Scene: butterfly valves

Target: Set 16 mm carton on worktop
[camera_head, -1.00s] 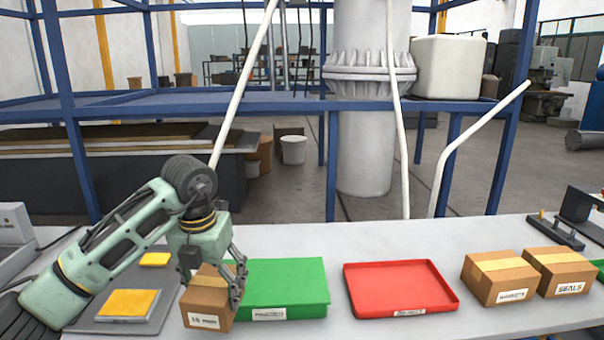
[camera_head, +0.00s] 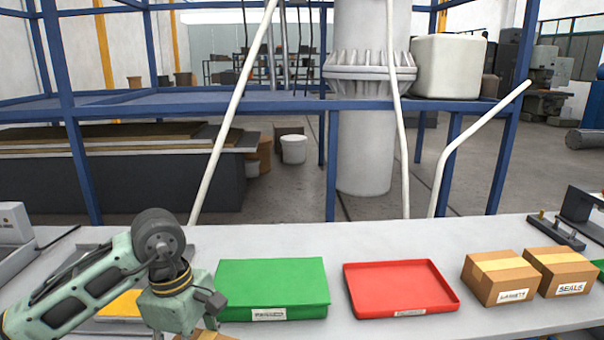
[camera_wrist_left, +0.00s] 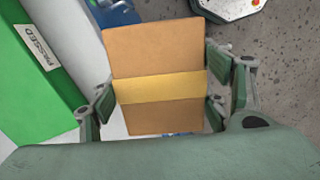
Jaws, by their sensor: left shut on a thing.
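The 16 mm carton is a brown box with a yellow tape band. In the left wrist view the carton (camera_wrist_left: 155,55) sits between the fingers of my left gripper (camera_wrist_left: 160,98), which is shut on it. In the head view only a sliver of the carton (camera_head: 207,336) shows at the bottom edge, below my left gripper (camera_head: 212,302); its fingertips and the carton's label are hidden there. The grey worktop (camera_head: 335,240) runs across the head view. In the wrist view the carton is beside the worktop's front edge, with floor on the other side. My right gripper is out of view.
Two brown cartons, one (camera_head: 500,278) and a SEALS one (camera_head: 562,272), stand further right. A yellow pad (camera_head: 120,304) lies partly behind my arm. Bare worktop lies between the trays.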

